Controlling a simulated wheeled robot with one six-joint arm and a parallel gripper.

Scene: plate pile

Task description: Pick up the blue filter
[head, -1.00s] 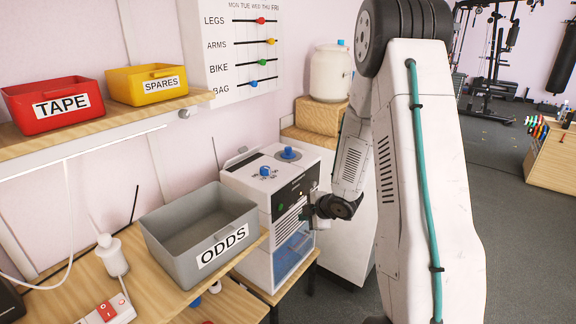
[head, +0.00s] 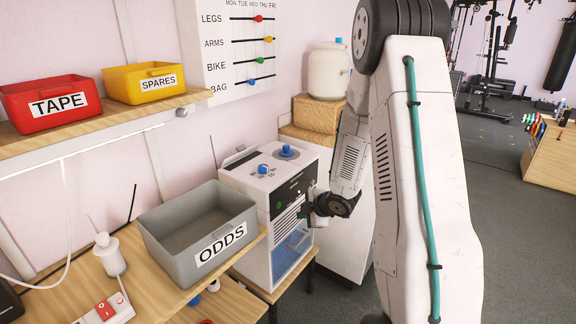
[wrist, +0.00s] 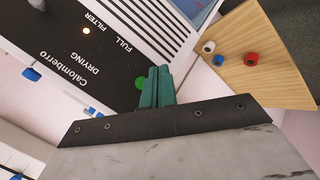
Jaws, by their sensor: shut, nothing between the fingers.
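A white machine (head: 262,190) with a dark control panel stands beside the bench, and it also shows in the wrist view (wrist: 120,35). No separate piece is clearly the blue filter. A translucent blue part (head: 290,252) sits low in the machine's front; its edge shows in the wrist view (wrist: 190,8). My gripper (head: 304,210) is at the machine's front. Its green fingers (wrist: 157,88) are shut together and empty, beside a green button (wrist: 141,83); contact cannot be told.
A grey ODDS bin (head: 200,235) sits on the bench left of the machine. Small caps (wrist: 220,59) lie on a wooden surface (wrist: 275,65). A white cabinet (head: 345,245) stands behind my arm.

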